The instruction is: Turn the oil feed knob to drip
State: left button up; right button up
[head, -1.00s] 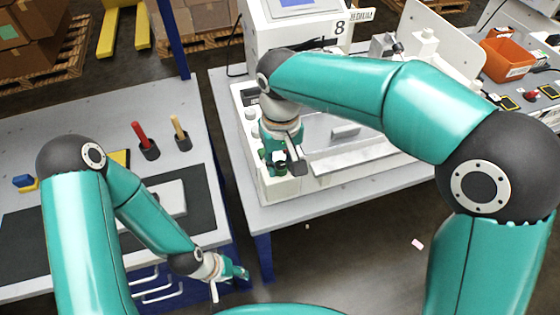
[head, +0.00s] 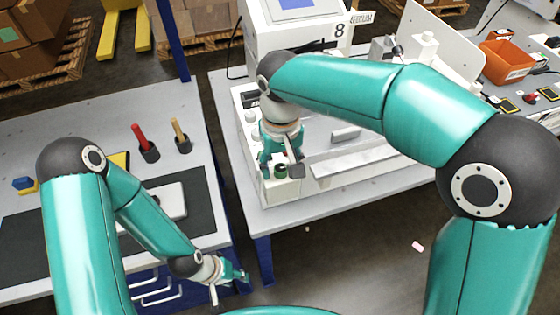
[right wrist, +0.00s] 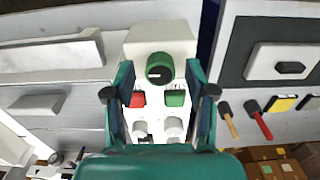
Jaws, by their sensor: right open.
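My right gripper (right wrist: 159,80) is open, with one finger on each side of the knob in the right wrist view. No contact shows, and the gap in height is hard to judge. My left gripper (head: 240,275) hangs low, away from the knob, at the gap between the benches; its jaws are too small to read.
A red button (right wrist: 138,99), a green button (right wrist: 175,98) and white knobs (right wrist: 173,126) sit close by, between my right fingers. The white machine (head: 290,35) stands behind. A left bench carries red (head: 140,134) and yellow-handled (head: 178,127) tools.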

aim_at(280, 167)
notch_tip(280, 167, up, 12)
dwell(0.6)
jog(key=shift+f, duration=0.1)
